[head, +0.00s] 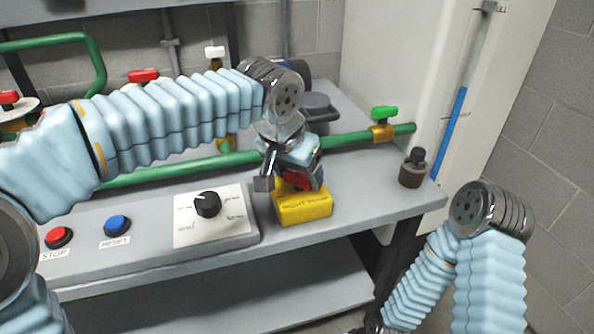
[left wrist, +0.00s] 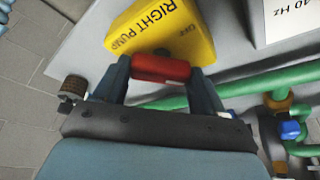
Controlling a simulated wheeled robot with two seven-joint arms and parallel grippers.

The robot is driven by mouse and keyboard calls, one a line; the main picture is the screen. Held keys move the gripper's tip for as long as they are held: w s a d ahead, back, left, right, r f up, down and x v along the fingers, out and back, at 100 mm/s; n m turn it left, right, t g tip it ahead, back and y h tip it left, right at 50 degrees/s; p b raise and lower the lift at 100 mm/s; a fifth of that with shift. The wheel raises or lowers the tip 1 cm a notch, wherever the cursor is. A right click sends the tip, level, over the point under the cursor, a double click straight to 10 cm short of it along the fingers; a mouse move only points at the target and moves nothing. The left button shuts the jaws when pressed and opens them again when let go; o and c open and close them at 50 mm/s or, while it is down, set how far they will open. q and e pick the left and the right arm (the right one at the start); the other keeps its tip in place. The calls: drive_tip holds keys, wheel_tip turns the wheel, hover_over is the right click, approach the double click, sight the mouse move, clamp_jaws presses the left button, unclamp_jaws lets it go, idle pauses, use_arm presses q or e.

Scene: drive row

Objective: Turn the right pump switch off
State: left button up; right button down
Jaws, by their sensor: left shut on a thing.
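The right pump switch is a yellow box (head: 305,208) at the front of the grey bench, right of the dial panel. In the head view my left gripper (head: 304,176) is over the box and partly hides the handle. My right arm folds down at the lower right; its gripper does not show.
Left of the box are a black dial (head: 207,204), a blue button (head: 117,225) and a red STOP button (head: 59,237). A green pipe (head: 350,138) with a green-handled valve (head: 384,113) runs behind. A dark knobbed object (head: 413,170) stands at the bench's right end.

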use_arm(q)
drive_tip(key=n+y, duration=0.1)
drive_tip(key=n, duration=0.1)
drive_tip(key=n+y, duration=0.1)
drive_tip(key=n, duration=0.2)
drive_tip(key=shift+d+t, duration=0.2)
drive_tip(key=shift+t, duration=0.1)
drive_tip(key=shift+n+y, duration=0.8)
drive_tip(key=shift+n, duration=1.3)
drive_tip(key=o, duration=1)
drive_tip(key=shift+o, duration=0.2)
drive_tip(key=p+v, duration=0.1)
drive_tip(key=v, duration=1.3)
drive_tip(key=shift+w+p, duration=0.2)
drive_tip(key=shift+p, duration=0.15)
